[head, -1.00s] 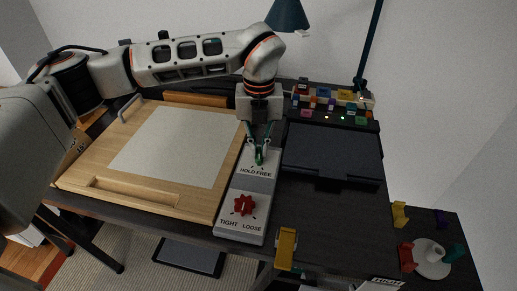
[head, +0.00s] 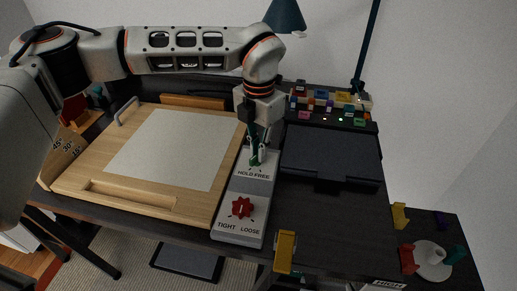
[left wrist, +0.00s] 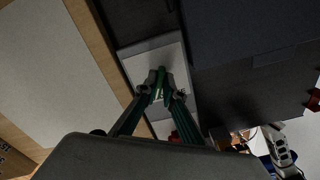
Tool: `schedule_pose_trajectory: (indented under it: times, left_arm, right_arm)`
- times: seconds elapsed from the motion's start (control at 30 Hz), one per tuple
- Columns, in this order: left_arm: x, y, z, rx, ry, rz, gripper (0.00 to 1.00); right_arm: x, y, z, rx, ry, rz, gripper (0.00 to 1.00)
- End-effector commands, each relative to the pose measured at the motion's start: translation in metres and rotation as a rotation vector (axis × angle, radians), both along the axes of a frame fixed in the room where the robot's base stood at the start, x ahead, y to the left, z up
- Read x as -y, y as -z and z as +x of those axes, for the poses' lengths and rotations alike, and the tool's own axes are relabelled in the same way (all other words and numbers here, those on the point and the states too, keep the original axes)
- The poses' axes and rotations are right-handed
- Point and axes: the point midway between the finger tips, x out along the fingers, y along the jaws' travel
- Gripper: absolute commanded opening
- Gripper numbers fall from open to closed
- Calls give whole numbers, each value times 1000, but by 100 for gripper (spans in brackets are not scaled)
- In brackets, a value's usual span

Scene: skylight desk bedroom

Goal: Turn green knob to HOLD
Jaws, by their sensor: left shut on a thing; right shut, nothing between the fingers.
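The green knob (head: 256,159) stands on the far part of a grey panel (head: 261,187), just above the printed words HOLD and FREE. My left gripper (head: 257,154) reaches down from above and is shut on the green knob. In the left wrist view the narrow green knob (left wrist: 161,80) sits between the two fingertips (left wrist: 160,92). The fingers partly cover it and its label, and I cannot tell which word it points to. My right gripper is not in view.
A red knob (head: 242,208) marked TIGHT and LOOSE is on the near part of the panel. A wooden drawing board (head: 208,207) lies left, a dark closed case (head: 333,153) right. Small coloured blocks (head: 335,101) sit behind. A yellow clamp-like piece (head: 285,251) is at the front edge.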

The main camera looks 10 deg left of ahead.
Motion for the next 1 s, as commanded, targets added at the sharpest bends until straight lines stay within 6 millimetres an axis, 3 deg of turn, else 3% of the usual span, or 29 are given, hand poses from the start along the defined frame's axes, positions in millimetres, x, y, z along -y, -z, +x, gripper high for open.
schedule_pose_trajectory:
  times: [0.57,0.6,0.63,1.0]
  left_arm:
    - [0,1,-1,-2,33,1,0]
    - [0,1,-1,-2,33,1,16]
    - [0,1,-1,-2,33,1,24]
    - [0,-1,0,0,32,0,25]
  right_arm:
    - [1,4,-2,-8,0,-4,0]
    - [1,4,-2,-7,0,-3,0]
    - [1,4,-2,-7,0,-3,0]
    - [3,2,0,-2,-1,-6,0]
